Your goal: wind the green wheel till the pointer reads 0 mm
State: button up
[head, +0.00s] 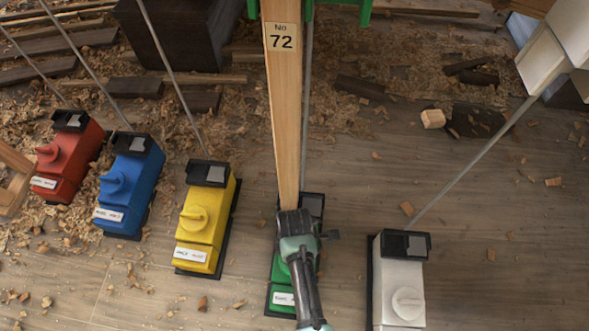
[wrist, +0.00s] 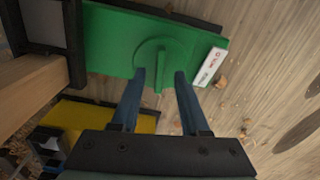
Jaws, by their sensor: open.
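The green wheel (wrist: 152,58) is a round disc with a raised grip bar, set on a green box (wrist: 112,40), in the wrist view. My gripper (wrist: 160,74) is open. Its two fingertips stand on either side of the bar, with a gap visible on both sides. In the head view the green box (head: 283,298) shows below my arm, which hides the wheel. A pointer and its mm scale cannot be made out in either view.
Red (head: 75,160), blue (head: 130,185) and yellow (head: 207,225) boxes stand to the left, and a white box (head: 400,280) to the right. An upright plank (head: 283,110) marked 72 rises behind my gripper. Thin rods slant up from the boxes. Shavings litter the floor.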

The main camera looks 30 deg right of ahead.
jog(key=shift+f+b, duration=0.35)
jog(key=shift+f, duration=0.5)
grip_shut()
